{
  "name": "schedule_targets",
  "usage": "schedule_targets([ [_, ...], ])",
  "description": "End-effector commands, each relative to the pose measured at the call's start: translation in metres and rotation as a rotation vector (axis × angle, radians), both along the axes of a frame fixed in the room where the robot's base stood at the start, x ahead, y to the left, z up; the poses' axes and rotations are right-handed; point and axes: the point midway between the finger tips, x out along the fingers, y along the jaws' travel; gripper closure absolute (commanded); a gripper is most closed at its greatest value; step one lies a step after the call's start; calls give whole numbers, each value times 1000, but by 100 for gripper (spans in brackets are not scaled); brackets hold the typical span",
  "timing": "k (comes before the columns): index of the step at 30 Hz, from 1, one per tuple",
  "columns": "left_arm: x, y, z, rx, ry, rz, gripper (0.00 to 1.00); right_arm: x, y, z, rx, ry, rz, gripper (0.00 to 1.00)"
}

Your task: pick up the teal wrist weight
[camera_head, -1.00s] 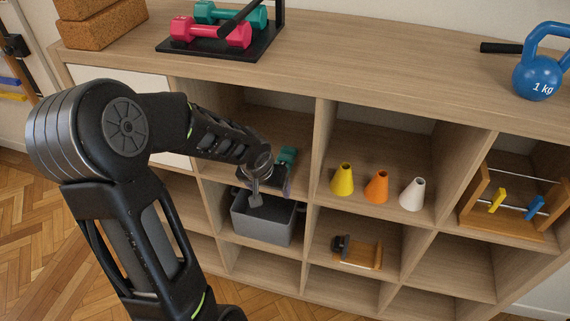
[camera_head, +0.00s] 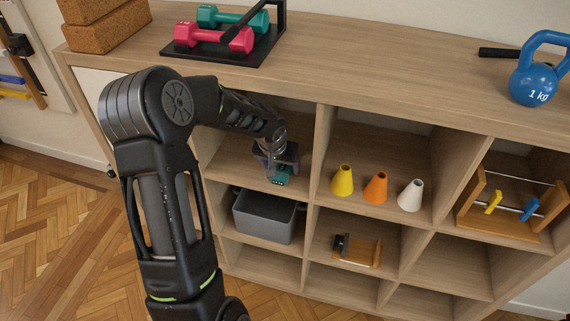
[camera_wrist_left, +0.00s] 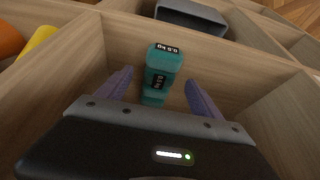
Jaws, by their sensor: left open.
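The teal wrist weight (camera_wrist_left: 161,70) lies in an upper shelf compartment, marked 0.5 kg. In the head view only a small part of the teal weight (camera_head: 280,178) shows below my gripper. My left gripper (camera_head: 275,176) reaches into that compartment from the left. In the wrist view its two purple fingers (camera_wrist_left: 155,88) are apart, one on each side of the weight's near part, with gaps visible. The weight's near end is partly hidden by the gripper body. My right gripper is not in view.
A grey bin (camera_head: 266,218) sits in the compartment below. Yellow (camera_head: 343,181), orange (camera_head: 376,188) and white (camera_head: 410,195) cones stand in the compartment to the right. Wooden dividers (camera_head: 313,150) flank my gripper. A rack of dumbbells (camera_head: 225,40) and a blue kettlebell (camera_head: 535,82) stand on top.

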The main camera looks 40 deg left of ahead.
Motion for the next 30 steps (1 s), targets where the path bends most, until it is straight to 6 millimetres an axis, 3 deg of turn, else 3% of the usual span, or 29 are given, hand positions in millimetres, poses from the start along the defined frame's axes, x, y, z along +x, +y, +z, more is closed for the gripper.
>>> schedule_targets([
  [4, 22, 7, 2, -2, 1, 1, 25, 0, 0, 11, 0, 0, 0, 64],
  [9, 30, 11, -23, 0, 2, -1, 25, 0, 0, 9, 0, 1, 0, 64],
  [30, 32, 11, -28, 0, 0, 0, 26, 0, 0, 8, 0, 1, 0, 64],
])
